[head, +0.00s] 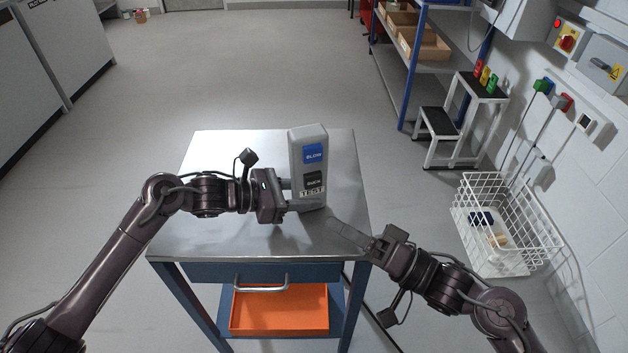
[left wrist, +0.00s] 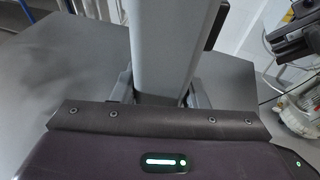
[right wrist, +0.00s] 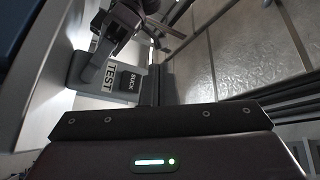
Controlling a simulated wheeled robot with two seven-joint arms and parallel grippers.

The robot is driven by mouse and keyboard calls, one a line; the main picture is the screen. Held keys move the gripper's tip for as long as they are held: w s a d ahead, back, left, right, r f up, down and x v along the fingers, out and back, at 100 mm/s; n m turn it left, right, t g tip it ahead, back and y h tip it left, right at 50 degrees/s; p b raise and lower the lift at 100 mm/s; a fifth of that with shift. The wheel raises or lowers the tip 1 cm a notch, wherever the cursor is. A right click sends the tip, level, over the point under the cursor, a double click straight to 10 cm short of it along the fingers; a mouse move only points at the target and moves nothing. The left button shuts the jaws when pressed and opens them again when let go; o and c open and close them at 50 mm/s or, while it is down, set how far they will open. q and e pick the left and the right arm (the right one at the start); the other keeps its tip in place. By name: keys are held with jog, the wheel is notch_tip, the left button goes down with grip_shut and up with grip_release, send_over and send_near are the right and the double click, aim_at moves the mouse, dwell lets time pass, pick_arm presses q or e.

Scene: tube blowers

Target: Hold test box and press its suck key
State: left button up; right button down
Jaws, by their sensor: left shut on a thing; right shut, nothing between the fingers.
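The grey test box (head: 297,163) stands upright over the metal table, with a blue BLOW key (head: 313,154) above a black SUCK key (head: 314,180) and a TEST label below. My left gripper (head: 287,190) is shut on the box's lower part from the left; the left wrist view shows the box (left wrist: 170,50) between its fingers. Whether the box's base touches the table I cannot tell. My right gripper (head: 333,222) is shut and empty, low and to the right of the box, apart from it. The right wrist view shows the SUCK key (right wrist: 128,82) and TEST label uncovered.
The metal table (head: 210,235) is otherwise bare, with a drawer handle (head: 261,285) in front and an orange tray (head: 280,308) beneath. A white wire basket (head: 505,225) stands on the floor at right. A step stool (head: 455,125) and blue shelf rack stand behind it.

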aim_at(313, 181)
jog(key=shift+w+a, duration=0.35)
jog(key=shift+w, duration=0.75)
jog(key=shift+w+a, duration=0.3)
jog(key=shift+w, duration=0.85)
jog(key=shift+w+a, duration=0.35)
jog(key=shift+w, duration=0.75)
jog(key=shift+w+a, duration=0.15)
jog(key=shift+w, duration=0.25)
